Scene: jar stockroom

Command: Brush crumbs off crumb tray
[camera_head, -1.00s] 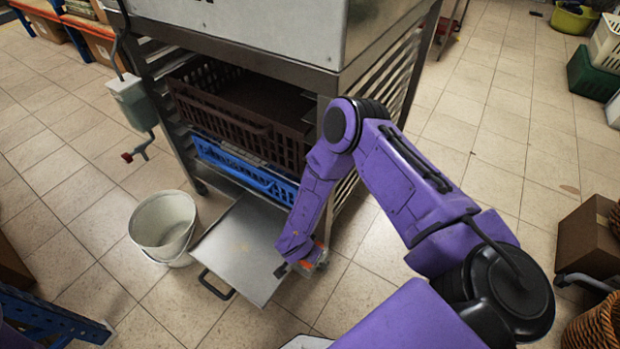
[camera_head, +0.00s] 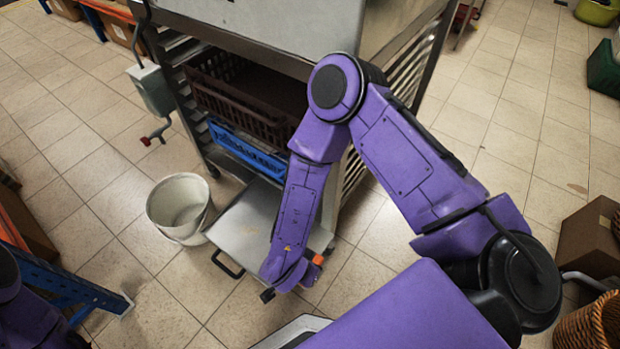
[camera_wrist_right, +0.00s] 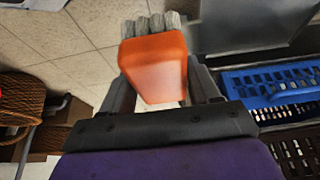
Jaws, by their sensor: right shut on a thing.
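The crumb tray (camera_head: 258,210) is a flat grey metal tray with a black front handle, sticking out low from the rack. Faint yellowish crumbs (camera_head: 246,232) seem to lie on it, hard to make out. My right gripper (camera_head: 287,283) is at the tray's near right corner and is shut on an orange brush (camera_wrist_right: 153,68) with pale grey bristles (camera_wrist_right: 152,25). In the head view only a bit of the brush's orange (camera_head: 318,260) shows past the gripper. My forearm hides the tray's right part. Bristle contact with the tray cannot be told. My left gripper is out of view.
A whitish bucket (camera_head: 178,208) stands on the floor at the tray's left side. The metal rack (camera_head: 240,45) holds a brown crate (camera_head: 232,112) and a blue crate (camera_head: 243,152) above the tray. A blue frame (camera_head: 75,288) stands at lower left. Floor in front is clear.

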